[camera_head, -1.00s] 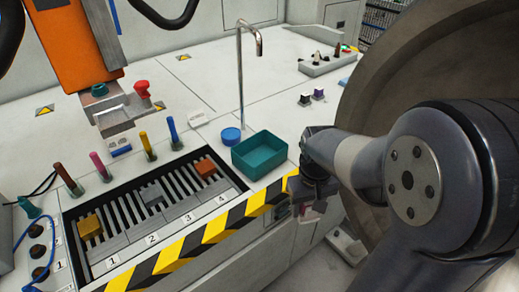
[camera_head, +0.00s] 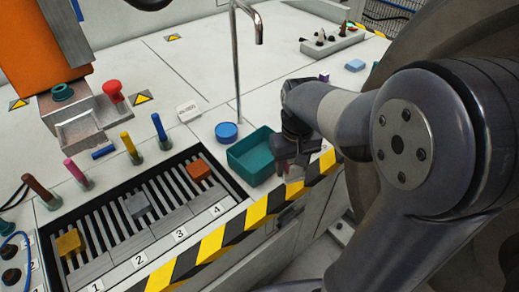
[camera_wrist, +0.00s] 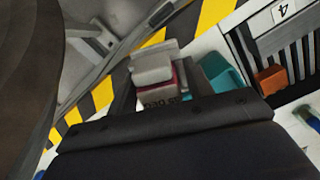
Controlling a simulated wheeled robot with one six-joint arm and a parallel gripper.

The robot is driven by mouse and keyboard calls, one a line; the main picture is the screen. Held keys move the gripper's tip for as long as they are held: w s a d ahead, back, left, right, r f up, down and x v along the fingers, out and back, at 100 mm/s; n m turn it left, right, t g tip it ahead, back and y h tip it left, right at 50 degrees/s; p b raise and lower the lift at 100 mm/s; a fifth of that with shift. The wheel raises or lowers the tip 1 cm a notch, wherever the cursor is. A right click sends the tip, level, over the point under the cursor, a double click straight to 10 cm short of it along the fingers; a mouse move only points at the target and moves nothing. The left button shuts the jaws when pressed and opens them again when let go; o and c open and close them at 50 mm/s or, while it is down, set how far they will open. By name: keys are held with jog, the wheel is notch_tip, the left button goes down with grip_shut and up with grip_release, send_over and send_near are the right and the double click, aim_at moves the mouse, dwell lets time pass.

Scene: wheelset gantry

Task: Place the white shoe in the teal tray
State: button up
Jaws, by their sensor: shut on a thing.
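The teal tray (camera_head: 240,167) is an open box at the right of the slotted rack, near the bench's striped front edge. My gripper (camera_head: 291,164) is just right of the tray and is shut on the white shoe (camera_head: 293,173), which hangs below the jaws and is mostly hidden there. In the wrist view the white shoe (camera_wrist: 153,68) shows as a pale block with a dark red part and dark lettering beside it, at my gripper (camera_wrist: 158,88). The teal tray (camera_wrist: 218,72) is partly visible just right of it there, apart from the shoe.
A blue round container (camera_head: 227,132) and a thin metal post (camera_head: 236,75) stand behind the tray. The slotted rack (camera_head: 165,215) holds a yellow, a grey and an orange block. A white lettered block (camera_head: 188,111) lies on the bench. A large dark wheel (camera_head: 455,35) stands at right.

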send_over(260, 162)
jog(key=shift+f, duration=3.5)
jog(key=shift+f, duration=0.15)
jog(key=o, duration=1.1)
notch_tip(260, 162, up, 8)
jog(key=shift+f+p, duration=0.1)
jog(key=shift+p, duration=0.35)
